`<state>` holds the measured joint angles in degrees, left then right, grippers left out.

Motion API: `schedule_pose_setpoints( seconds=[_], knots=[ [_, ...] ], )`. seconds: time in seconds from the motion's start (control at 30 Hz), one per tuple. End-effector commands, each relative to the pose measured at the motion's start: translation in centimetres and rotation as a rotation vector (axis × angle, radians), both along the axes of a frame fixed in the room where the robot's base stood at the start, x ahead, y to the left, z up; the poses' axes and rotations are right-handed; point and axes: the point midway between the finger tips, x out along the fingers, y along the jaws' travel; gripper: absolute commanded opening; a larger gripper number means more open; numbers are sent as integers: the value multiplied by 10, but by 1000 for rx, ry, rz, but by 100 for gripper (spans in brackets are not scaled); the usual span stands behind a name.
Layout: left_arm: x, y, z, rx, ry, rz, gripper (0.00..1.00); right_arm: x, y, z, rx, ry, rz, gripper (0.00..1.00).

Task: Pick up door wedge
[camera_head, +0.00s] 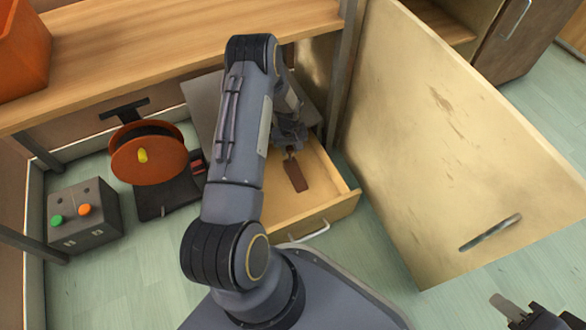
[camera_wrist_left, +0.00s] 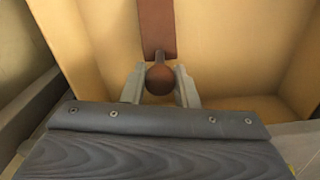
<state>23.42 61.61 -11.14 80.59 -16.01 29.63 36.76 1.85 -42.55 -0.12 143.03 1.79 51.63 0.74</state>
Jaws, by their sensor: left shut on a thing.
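The door wedge (camera_head: 295,174) is a flat brown piece in the open wooden drawer. In the left wrist view the door wedge (camera_wrist_left: 157,28) runs up the picture and has a round knob at its near end. My left gripper (camera_wrist_left: 160,80) is shut on this knob, one finger on each side. In the head view my left gripper (camera_head: 290,148) is partly hidden by my own arm. My right gripper (camera_head: 508,307) shows only in part at the lower right corner, away from the drawer.
The drawer (camera_head: 335,208) has raised walls around the wedge. A large wooden panel (camera_head: 440,140) stands to its right. A wooden shelf (camera_head: 150,50) runs above, with an orange bin (camera_head: 20,50). A red-brown reel (camera_head: 150,158) and a grey button box (camera_head: 85,217) stand at left.

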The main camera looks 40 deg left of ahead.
Motion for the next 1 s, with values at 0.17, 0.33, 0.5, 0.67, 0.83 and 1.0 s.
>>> schedule_pose_setpoints(
  seconds=[0.17,0.33,0.5,0.67,0.83,1.0],
  knots=[
    [0,0,0,0,0,0,0,0,0,0,0,0,0,32],
    [0,0,0,0,0,0,0,0,0,0,0,0,0,32],
    [0,0,5,1,-1,0,0,0,0,2,0,0,0,32],
    [1,0,21,2,-3,0,0,0,0,10,0,0,0,32],
    [-12,-3,53,0,1,0,0,0,0,29,0,0,0,32],
    [-43,-11,92,0,0,-1,0,0,0,53,0,0,0,32]
  ],
)
